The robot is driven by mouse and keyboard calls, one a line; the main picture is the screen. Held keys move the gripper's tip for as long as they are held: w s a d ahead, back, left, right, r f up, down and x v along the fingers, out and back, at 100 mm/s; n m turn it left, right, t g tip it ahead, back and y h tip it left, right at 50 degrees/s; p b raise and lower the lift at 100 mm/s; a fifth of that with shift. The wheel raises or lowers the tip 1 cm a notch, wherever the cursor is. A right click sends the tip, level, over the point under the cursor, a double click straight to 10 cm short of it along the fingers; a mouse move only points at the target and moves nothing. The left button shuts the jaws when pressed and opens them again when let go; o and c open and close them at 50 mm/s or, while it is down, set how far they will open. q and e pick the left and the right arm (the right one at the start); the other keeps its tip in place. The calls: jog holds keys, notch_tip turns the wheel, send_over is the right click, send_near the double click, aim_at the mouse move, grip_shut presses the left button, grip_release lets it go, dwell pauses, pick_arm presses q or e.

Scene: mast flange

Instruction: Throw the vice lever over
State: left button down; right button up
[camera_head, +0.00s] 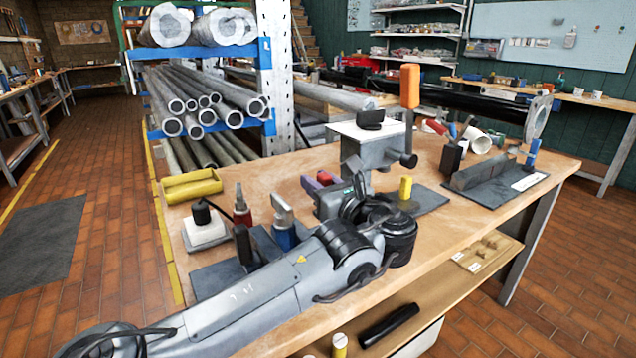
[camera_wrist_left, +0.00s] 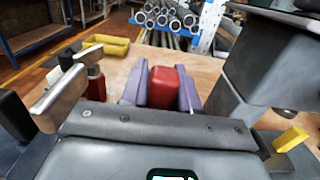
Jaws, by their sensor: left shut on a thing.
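The grey vice (camera_head: 372,150) stands on the wooden bench, and part of it fills the upper right of the left wrist view (camera_wrist_left: 272,62). A lever with an orange grip (camera_head: 410,86) stands upright at its right side, above a dark round pivot. My left gripper (camera_head: 324,181) is left of the vice, low over the bench. Its purple fingers are shut on a red block-like piece (camera_wrist_left: 165,86), seen between them in the left wrist view. I cannot tell what the red piece is joined to. The orange grip is apart from my gripper. My right gripper is not in view.
A yellow tray (camera_head: 191,186), a white block with a black knob (camera_head: 205,226) and a red bottle (camera_head: 242,206) stand left. A yellow cylinder (camera_head: 405,187) stands right of the gripper. A long black tube (camera_head: 470,100) with an end flange passes behind the vice.

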pick_arm(q)
jog(key=shift+s+d+t+y+b, duration=0.6)
jog(key=shift+s+d+t+b, duration=0.1)
jog(key=shift+s+t+b, duration=0.25)
jog(key=shift+s+d+f+t+y+b, duration=0.2)
jog(key=shift+s+d+t+y+b, duration=0.2)
jog(key=shift+s+t+b, duration=0.25)
jog(key=shift+s+d+f+t+y+b, duration=0.15)
jog(key=shift+s+d+t+y+b, duration=0.25)
jog(key=shift+s+t+b, duration=0.35)
jog(key=shift+s+d+f+t+y+b, duration=0.2)
jog(key=shift+s+d+t+y+b, duration=0.25)
jog(key=shift+b, duration=0.3)
jog(key=shift+a, duration=0.1)
jog(key=c, duration=0.9)
grip_release()
